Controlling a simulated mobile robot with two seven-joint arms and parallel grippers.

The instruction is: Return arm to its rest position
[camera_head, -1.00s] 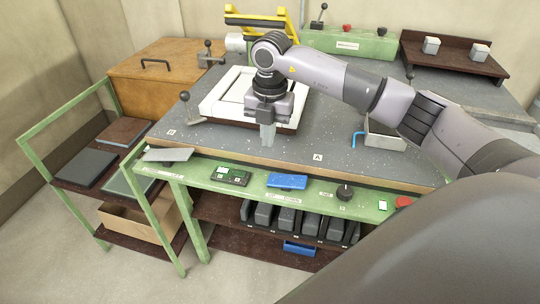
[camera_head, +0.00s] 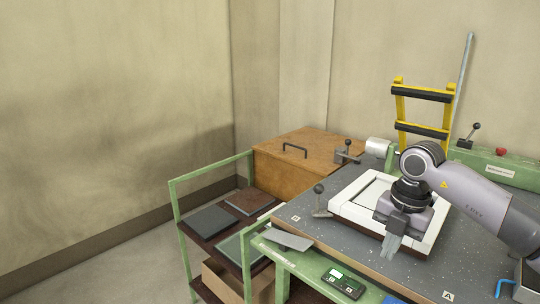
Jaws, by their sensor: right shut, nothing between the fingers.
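My right arm comes in from the right edge, grey and lilac. Its gripper (camera_head: 391,246) points down at the front side of the white frame (camera_head: 357,215) on the bench. The fingers are shut with nothing between them. They overlap the frame's front rim in this view, and I cannot tell whether they touch it or the bench top (camera_head: 300,216). The gripper hides part of the frame's front side. My left gripper is not in view.
A toggle clamp (camera_head: 320,203) stands at the frame's left corner. A yellow rack (camera_head: 423,108) stands behind. A blue hook (camera_head: 503,287) is at lower right.

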